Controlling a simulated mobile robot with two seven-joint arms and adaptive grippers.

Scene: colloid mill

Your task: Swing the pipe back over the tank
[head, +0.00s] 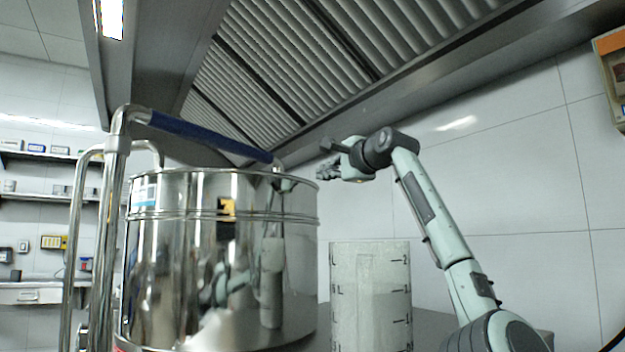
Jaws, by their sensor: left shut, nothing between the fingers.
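The steel tank (165,275) stands left of centre, shiny and open at the top. The pipe has a blue sleeve (210,137) and a bare steel elbow at its left end. It slopes down to the right across the tank's top, and its free end (278,166) shows close to the rim's right part. Its exact height and depth over the opening are hard to tell. My left gripper (325,170) is just right of the pipe's end, shut and empty, with a visible gap between them. My right gripper is not in view.
A ribbed metal hood (290,70) hangs overhead. Steel upright tubes (108,230) stand at the left. Shelves (50,195) are on the far left wall.

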